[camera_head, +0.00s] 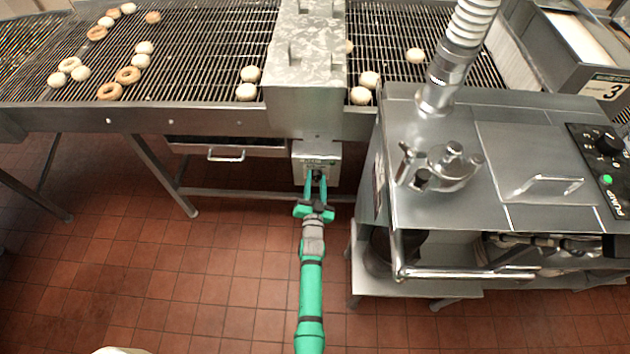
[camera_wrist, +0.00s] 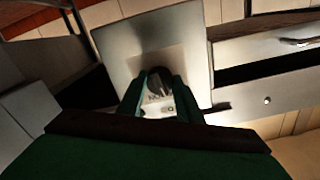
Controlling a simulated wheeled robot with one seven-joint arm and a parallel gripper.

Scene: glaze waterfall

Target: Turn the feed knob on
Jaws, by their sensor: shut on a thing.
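The feed knob (camera_wrist: 159,82) is a dark round knob on a pale metal box (camera_wrist: 120,50) in the wrist view. My green gripper (camera_wrist: 160,95) has one finger on each side of it and is shut on it. In the head view my gripper (camera_head: 316,182) reaches up to the front of the small metal box (camera_head: 300,162) below the conveyor. The knob there is mostly hidden between the fingers. Its pointer angle is not clear. Small markings show on the box below the knob in the wrist view, too small to read.
A wire conveyor (camera_head: 200,40) carries several doughnuts above the box. A steel machine (camera_head: 530,150) with a hose and a black pump panel (camera_head: 605,165) stands on the right. A drawer (camera_head: 230,148) is left of the box.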

